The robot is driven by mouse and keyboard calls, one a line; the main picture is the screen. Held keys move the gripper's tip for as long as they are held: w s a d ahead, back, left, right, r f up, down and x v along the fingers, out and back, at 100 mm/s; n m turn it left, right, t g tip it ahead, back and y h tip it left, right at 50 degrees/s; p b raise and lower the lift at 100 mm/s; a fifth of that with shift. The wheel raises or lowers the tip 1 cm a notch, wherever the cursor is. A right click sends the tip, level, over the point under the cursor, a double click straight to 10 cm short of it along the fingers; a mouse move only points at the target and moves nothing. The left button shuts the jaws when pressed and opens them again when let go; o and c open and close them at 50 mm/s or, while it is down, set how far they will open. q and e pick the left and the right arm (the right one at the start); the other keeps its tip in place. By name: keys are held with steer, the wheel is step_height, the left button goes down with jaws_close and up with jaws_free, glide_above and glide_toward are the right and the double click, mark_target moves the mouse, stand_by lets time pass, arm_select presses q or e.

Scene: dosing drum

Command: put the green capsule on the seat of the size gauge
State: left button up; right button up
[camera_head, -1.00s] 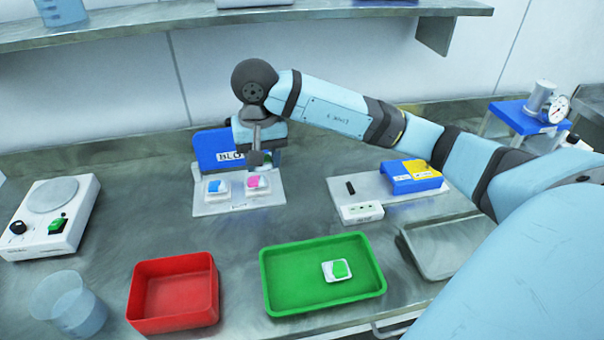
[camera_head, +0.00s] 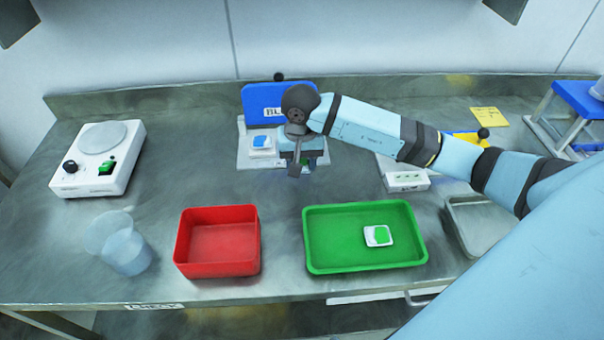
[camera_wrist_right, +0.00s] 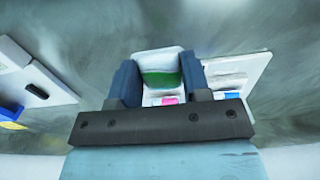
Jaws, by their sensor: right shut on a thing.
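My right gripper (camera_wrist_right: 163,85) is shut on a white piece with a green band, the green capsule (camera_wrist_right: 160,78). In the head view the right gripper (camera_head: 296,165) hangs over the front of a pale plate at the blue panel, and its wrist hides most of what it holds. Another white piece with a green top (camera_head: 378,235) lies in the green tray (camera_head: 318,262). A blue and yellow block on a pale plate, partly hidden by my right arm, may be the size gauge; its yellow part (camera_head: 468,138) shows. Its seat cannot be made out.
A white piece with a blue top (camera_head: 262,143) sits on the pale plate. A red bin (camera_head: 218,265), a clear beaker (camera_head: 120,245) and a white scale (camera_head: 98,160) stand to the left. A grey tray (camera_head: 475,225) is at the right. The middle left counter is clear.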

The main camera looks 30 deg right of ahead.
mark_target(301, 185)
steer(key=shift+f, duration=2.9)
steer(key=shift+f, duration=0.1)
steer(key=o, duration=0.9)
